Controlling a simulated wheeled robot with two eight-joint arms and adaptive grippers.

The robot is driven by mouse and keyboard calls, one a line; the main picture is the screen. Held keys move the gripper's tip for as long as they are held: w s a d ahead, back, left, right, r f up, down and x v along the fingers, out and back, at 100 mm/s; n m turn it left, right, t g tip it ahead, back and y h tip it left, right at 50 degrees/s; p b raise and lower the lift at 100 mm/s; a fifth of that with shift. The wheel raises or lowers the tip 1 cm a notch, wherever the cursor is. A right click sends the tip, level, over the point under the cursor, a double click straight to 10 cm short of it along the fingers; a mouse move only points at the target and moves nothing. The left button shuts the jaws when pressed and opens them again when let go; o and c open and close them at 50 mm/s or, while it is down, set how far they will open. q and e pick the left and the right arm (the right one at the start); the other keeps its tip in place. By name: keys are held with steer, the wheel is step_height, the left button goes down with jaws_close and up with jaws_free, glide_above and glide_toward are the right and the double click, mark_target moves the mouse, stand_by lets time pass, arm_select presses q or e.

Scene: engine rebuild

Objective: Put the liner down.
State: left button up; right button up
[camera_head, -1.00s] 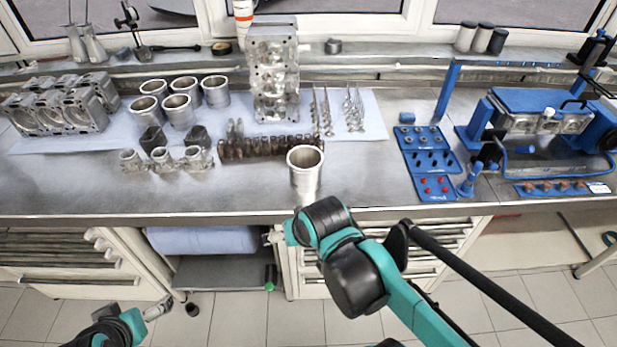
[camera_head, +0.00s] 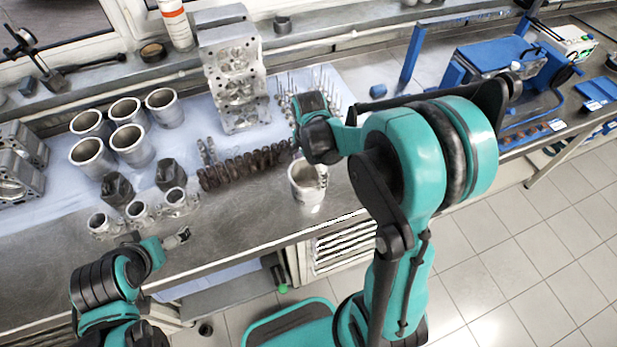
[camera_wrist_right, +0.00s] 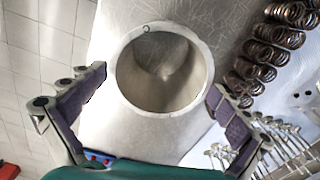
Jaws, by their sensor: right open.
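The liner (camera_head: 304,192), a silver metal cylinder, stands upright on the steel bench near its front edge. In the right wrist view the liner (camera_wrist_right: 200,52) shows its round rim and open bore. My right gripper (camera_wrist_right: 158,80) is open, with one dark-padded finger on each side of the liner; I cannot tell whether either pad touches it. In the head view my right arm hides most of that gripper above the liner. My left gripper (camera_head: 181,238) is over the bench's front edge, away from the liner; its jaw opening is unclear.
Several similar cylinders (camera_head: 130,143) stand on the pale cloth at left. A row of brown springs (camera_head: 240,168) and valves lie close behind the liner. The cylinder head (camera_head: 232,72) stands at the back. Bare bench lies left of the liner.

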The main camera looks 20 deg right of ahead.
step_height(320, 180, down, 6)
steer(key=shift+r+b, duration=0.15)
steer(key=shift+b, duration=0.5)
steer(key=shift+c, duration=0.3)
steer(key=c, duration=1.3)
steer(key=shift+o, duration=0.2)
steer(key=shift+r, duration=0.6)
steer(key=s+d+r+p, duration=0.3)
steer(key=s+d+r, duration=0.3)
steer(key=d+r, duration=0.3)
steer(key=shift+s+d+r, duration=0.3)
steer(key=shift+r, duration=0.15)
